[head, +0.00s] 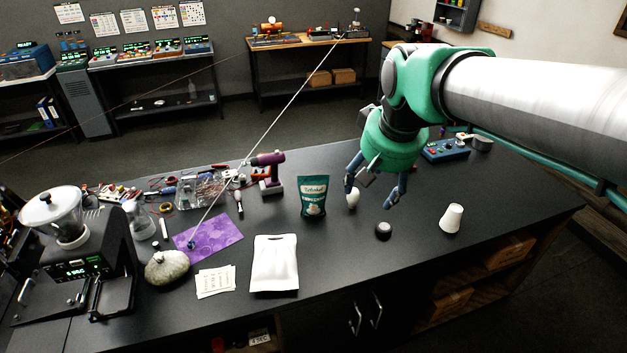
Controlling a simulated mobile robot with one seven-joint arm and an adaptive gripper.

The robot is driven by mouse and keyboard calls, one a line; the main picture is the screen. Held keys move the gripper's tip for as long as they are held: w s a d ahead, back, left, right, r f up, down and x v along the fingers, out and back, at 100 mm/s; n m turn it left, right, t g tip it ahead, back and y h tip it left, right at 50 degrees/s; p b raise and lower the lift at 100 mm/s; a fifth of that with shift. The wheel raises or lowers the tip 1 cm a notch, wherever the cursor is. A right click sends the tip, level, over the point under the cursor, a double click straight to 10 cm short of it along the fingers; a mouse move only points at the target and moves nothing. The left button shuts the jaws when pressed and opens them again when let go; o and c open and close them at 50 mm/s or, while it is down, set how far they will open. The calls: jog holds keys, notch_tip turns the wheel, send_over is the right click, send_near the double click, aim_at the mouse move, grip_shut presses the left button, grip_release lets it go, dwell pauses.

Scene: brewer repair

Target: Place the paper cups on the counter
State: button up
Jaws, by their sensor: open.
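A white paper cup (451,218) stands upside down on the right part of the black counter (350,265), its narrow end up. My gripper (369,199) is open above the counter, left of the cup and apart from it. A small white rounded object (353,198) shows between the fingers, close to the left one; I cannot tell whether it is another cup or whether a finger touches it. A small dark round object (383,230) lies on the counter below the right finger.
A drill (270,172), tools, a purple mat (208,238), cards (215,281) and a brewer (75,240) fill the left side. A blue control box (445,149) sits behind. Counter around the cup is clear.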

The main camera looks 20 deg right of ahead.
jog(key=s+a+f+n, duration=0.1)
jog(key=s+a+f, duration=0.1)
jog(key=s+a, duration=0.2)
jog(key=s+a+f+n+t, duration=0.1)
jog(key=s+a, duration=0.3)
jog(key=s, duration=0.5)
jog(key=shift+s+f+y, duration=0.4)
jog(key=shift+f, duration=0.25)
notch_tip(320, 180, down, 10)
jog(key=b, duration=1)
jog(key=shift+f, duration=0.15)
